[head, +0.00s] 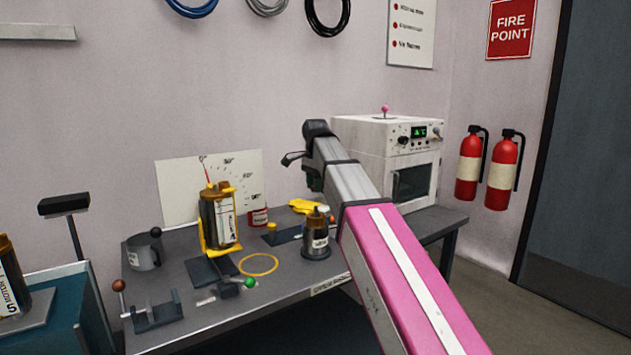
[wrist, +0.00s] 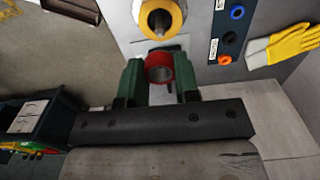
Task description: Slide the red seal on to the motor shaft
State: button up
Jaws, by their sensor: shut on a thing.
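The red seal (wrist: 158,67) is a short red ring between the two green fingers of my gripper (wrist: 160,80) in the wrist view. The gripper is shut on it. Just above it in the picture, a grey metal shaft (wrist: 157,20), seemingly the motor shaft, sits inside a yellow-orange ring (wrist: 178,18). The seal appears apart from the shaft, with a small gap between them in the picture.
Beside the shaft, a dark strip carries a blue socket (wrist: 237,12) and an orange socket (wrist: 224,60). Yellow gloves (wrist: 285,47) lie to the right. A dark bin (wrist: 30,120) stands at left. In the head view, a white oven-like box (head: 365,150) stands behind my arm.

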jog(key=shift+f, duration=1.9)
jog(key=shift+f, duration=1.25)
jog(key=o, duration=1)
notch_tip(320, 180, up, 11)
jog(key=shift+f, duration=0.15)
dwell(0.6)
